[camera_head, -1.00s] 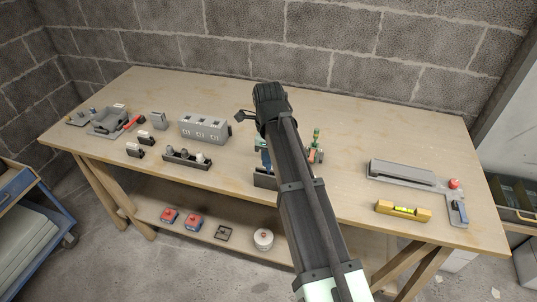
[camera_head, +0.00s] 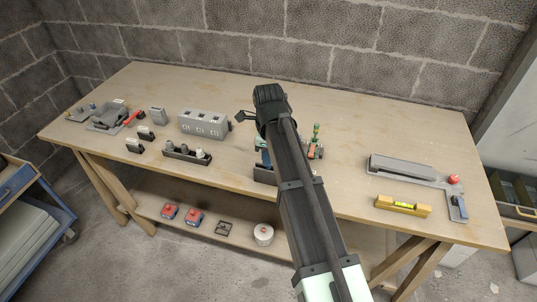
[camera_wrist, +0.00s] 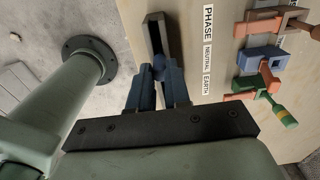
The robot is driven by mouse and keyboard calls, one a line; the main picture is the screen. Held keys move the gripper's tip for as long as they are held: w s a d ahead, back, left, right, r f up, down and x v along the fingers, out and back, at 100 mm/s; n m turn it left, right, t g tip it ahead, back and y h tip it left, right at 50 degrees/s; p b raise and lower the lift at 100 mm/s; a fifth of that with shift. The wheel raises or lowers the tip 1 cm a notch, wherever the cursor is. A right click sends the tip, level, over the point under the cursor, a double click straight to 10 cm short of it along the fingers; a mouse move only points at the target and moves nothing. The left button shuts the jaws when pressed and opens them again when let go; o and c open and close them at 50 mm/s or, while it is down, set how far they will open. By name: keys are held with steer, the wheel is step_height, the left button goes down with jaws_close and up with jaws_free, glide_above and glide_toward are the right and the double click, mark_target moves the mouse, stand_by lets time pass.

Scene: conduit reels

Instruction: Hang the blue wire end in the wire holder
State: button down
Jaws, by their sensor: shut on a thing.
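My gripper (camera_wrist: 160,95) is seen from behind in the wrist view, its two blue-grey fingers closed on a small blue rounded piece, the blue wire end (camera_wrist: 158,63). It is right at the near end of a dark grey slotted holder (camera_wrist: 154,27); I cannot tell whether they touch. Labels reading PHASE, NEUTRAL and EARTH lie right of the holder. Brown (camera_wrist: 284,20), blue (camera_wrist: 262,58) and green (camera_wrist: 254,84) clamp-like parts on orange bases stand farther right. In the head view my arm hides the gripper's fingertips; the dark holder (camera_head: 264,175) shows by the table's front edge.
A long grey socket block (camera_head: 204,124) and a rack of knobs (camera_head: 186,153) stand left on the wooden table (camera_head: 345,125). A yellow level (camera_head: 403,206) and a grey bracket (camera_head: 400,168) lie right. Bare tabletop lies behind my arm.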

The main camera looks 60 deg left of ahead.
steer(key=c, duration=1)
jaws_free()
steer(key=shift+o, duration=0.3)
steer(key=shift+o, duration=0.9)
steer(key=shift+r, duration=0.1)
steer(key=shift+r, duration=3.4)
